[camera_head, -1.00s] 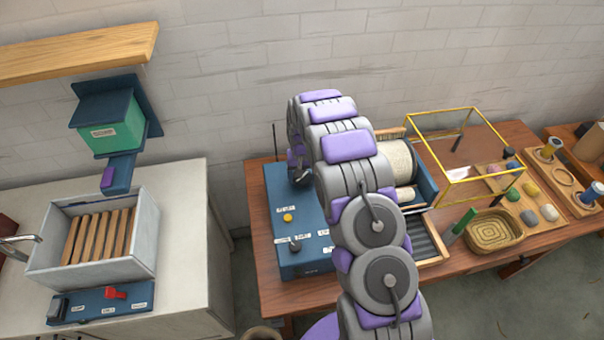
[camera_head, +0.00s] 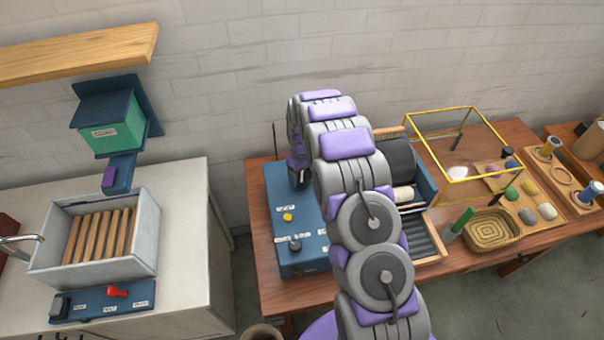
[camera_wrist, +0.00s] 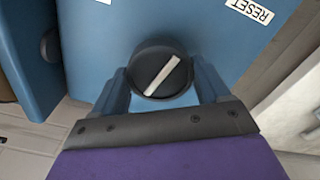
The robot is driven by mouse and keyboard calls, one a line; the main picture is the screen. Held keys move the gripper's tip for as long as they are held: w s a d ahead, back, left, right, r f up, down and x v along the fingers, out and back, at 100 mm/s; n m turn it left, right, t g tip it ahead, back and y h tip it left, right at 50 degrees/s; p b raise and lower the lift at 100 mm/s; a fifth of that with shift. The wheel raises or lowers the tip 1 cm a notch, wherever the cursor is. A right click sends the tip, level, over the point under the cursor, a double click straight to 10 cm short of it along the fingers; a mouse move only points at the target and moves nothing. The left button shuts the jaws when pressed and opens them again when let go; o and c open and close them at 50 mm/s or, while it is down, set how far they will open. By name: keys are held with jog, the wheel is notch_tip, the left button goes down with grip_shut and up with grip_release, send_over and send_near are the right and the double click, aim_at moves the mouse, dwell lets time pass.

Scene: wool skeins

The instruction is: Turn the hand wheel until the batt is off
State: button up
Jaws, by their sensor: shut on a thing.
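My gripper (camera_wrist: 162,82) is shut on a round black knob (camera_wrist: 155,68) with a white pointer line, on the blue machine housing (camera_wrist: 90,20). A finger stands on each side of the knob, and the pointer is tilted. In the head view the housing (camera_head: 284,190) stands at the left of the wooden table, and my arm hides most of the gripper and the knob. The large drum (camera_head: 400,160) right of my arm shows a bare dark surface, partly hidden. A small pale roller (camera_head: 403,194) sits in front of it. No batt shows on the visible part of the drum.
A yellow-framed clear case (camera_head: 440,140), a woven basket (camera_head: 491,229) and a tray of coloured wool balls (camera_head: 540,193) stand to the right. A yellow button (camera_head: 288,217) and a dark knob (camera_head: 295,245) sit on the housing. A sink (camera_head: 60,250) is at left.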

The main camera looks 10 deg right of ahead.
aim_at(301, 175)
jog(key=shift+w+r, duration=0.15)
jog(key=shift+w, duration=0.1)
jog(key=o, duration=0.9)
jog(key=shift+o, duration=0.7)
jog(key=shift+s+a, duration=0.1)
notch_tip(301, 175, up, 17)
